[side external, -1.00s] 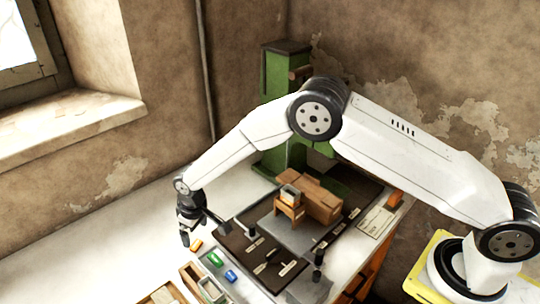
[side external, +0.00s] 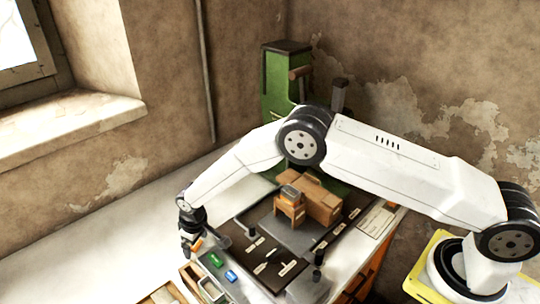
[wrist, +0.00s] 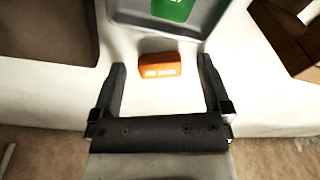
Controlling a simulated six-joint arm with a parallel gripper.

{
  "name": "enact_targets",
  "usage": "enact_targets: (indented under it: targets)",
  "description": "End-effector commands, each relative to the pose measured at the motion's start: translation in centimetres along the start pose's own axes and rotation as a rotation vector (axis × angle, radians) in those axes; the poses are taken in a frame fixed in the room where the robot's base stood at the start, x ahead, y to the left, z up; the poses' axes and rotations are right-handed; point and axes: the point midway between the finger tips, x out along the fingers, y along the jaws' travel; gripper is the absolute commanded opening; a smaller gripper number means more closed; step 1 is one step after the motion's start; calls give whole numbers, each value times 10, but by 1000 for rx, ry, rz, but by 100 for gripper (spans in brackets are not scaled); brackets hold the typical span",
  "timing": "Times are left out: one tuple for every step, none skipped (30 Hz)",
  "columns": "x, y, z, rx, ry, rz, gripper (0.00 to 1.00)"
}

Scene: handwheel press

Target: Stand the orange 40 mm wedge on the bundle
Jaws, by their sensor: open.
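The orange wedge (wrist: 161,71) lies on the white table top in the wrist view, just outside a grey tray. It shows as a small orange patch (side external: 197,244) under my gripper in the side view. My gripper (wrist: 161,75) is open, with one finger on each side of the wedge and gaps between. I cannot tell whether the fingertips are down at its height. The bundle (side external: 318,201), of brown blocks, stands on the dark press bed, with a smaller brown stand holding a grey-topped piece (side external: 291,195) in front of it.
A green piece (side external: 215,259) and a blue piece (side external: 231,275) lie in the grey tray (wrist: 208,30) beside the orange one. Brown wooden boxes stand near the front edge. The green press (side external: 277,85) rises behind the bundle. White table is clear to the left.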

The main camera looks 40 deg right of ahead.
Motion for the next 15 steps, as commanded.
enact_targets:
  targets:
    - [0,0,0,0,0,0,99]
    - [0,0,0,0,0,0,99]
    - [0,0,0,0,0,0,99]
    - [0,0,0,0,0,0,99]
    - [0,0,0,0,0,0,99]
    - [0,0,0,0,0,0,99]
    - [0,0,0,0,0,0,99]
    - [0,0,0,0,0,0,99]
    - [0,0,0,0,0,0,99]
    - [0,0,0,0,0,0,99]
    - [0,0,0,0,0,0,99]
    - [0,0,0,0,0,0,99]
    - [0,0,0,0,0,0,99]
    - [0,0,0,0,0,0,99]
    - [0,0,0,0,0,0,89]
